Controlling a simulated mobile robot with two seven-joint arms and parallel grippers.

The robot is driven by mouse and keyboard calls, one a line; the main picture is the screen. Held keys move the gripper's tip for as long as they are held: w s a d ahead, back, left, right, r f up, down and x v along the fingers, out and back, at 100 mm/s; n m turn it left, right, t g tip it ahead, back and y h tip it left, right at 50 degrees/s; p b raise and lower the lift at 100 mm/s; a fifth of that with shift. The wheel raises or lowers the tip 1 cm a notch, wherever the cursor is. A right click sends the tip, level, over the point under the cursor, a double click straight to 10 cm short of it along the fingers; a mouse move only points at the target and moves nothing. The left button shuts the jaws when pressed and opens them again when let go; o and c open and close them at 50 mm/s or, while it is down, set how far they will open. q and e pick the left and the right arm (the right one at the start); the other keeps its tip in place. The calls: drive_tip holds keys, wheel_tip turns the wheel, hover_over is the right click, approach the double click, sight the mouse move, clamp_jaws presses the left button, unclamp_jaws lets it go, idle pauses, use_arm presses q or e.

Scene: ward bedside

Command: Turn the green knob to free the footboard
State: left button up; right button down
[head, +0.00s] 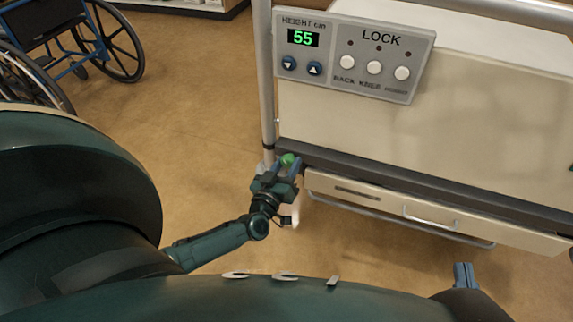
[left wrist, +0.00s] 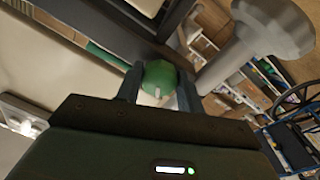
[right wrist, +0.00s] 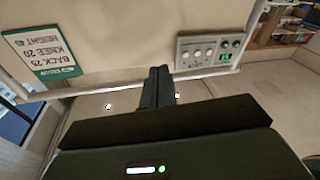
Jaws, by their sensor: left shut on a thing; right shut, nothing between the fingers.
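The green knob (head: 288,159) sits at the lower left corner of the footboard (head: 420,115), by the bed's post. My left gripper (head: 281,166) is shut on the green knob. In the left wrist view the knob (left wrist: 159,77) shows between the two fingers, with a small pale mark on its face. My right gripper (head: 464,275) is shut and empty, low at the right of the head view and apart from the bed. In the right wrist view its fingers (right wrist: 158,85) are together, pointing toward the footboard.
A control panel (head: 355,52) on the footboard reads HEIGHT 55 and has LOCK buttons. A drawer (head: 400,207) with a rail is below the footboard. A wheelchair (head: 75,45) stands at the far left. A card (right wrist: 42,53) shows in the right wrist view.

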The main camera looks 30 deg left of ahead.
use_arm(q)
drive_tip(key=n+b, duration=0.1)
drive_tip(key=n, duration=0.5)
drive_tip(key=shift+d+f+n, duration=0.1)
drive_tip(key=shift+n, duration=0.3)
drive_tip(key=n+y+b, duration=0.1)
drive_tip(key=n, duration=0.4)
drive_tip(key=shift+n, duration=0.4)
drive_tip(key=o, duration=1)
drive_tip(key=shift+s, duration=0.1)
